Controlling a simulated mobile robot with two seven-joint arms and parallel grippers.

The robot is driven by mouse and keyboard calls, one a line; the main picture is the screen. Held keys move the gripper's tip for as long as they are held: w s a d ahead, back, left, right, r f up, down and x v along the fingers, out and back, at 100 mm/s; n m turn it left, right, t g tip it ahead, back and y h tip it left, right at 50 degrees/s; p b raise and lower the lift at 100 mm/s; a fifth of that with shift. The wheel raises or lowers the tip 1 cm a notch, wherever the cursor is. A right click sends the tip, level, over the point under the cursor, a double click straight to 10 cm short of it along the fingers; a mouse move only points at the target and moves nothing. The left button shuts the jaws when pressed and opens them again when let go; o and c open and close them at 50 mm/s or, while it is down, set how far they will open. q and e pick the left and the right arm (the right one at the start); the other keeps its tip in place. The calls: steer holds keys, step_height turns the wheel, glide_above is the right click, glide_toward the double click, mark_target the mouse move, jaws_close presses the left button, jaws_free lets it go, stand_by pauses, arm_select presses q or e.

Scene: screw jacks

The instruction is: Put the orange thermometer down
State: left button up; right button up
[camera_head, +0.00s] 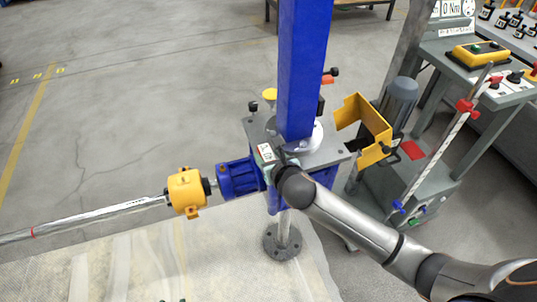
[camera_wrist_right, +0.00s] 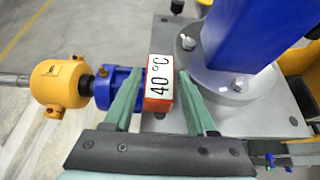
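The orange thermometer (camera_wrist_right: 158,85) has a white face reading "40 °C". It sits on the grey top plate of the screw jack (camera_head: 323,150), beside the blue column and near the blue coupling. In the head view the thermometer (camera_head: 265,152) shows as a small white label with red edges. My right gripper (camera_wrist_right: 160,78) has its two green fingers on either side of the thermometer, with a narrow gap to its right. The fingers look open; contact on the left side is hard to tell. In the head view my right wrist hides most of the gripper. My left gripper is not in view.
A tall blue column (camera_head: 304,70) rises from the jack. A yellow bearing housing (camera_head: 187,192) and a shaft extend left from the blue coupling (camera_head: 238,179). A yellow bracket (camera_head: 362,128) and a grey motor (camera_head: 398,100) stand right. A trolley (camera_head: 470,85) is at far right.

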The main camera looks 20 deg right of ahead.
steer(key=shift+o, duration=1.2)
steer(key=shift+r, duration=0.1)
steer(key=p+v, duration=0.2)
steer(key=v, duration=1)
steer(key=s+f+m+g+y, duration=0.1)
steer(key=s+f+m, duration=0.6)
steer(key=m, duration=1)
steer(key=s+f+m+g+y, duration=0.1)
steer(key=s+f+m, duration=0.7)
steer(key=f+m, duration=0.5)
steer(key=shift+s+d+m+g, duration=0.15)
steer(key=shift+d+m+g, duration=0.3)
steer(key=shift+m, duration=1.75)
steer(key=shift+f, duration=0.1)
steer(key=shift+c, duration=0.2)
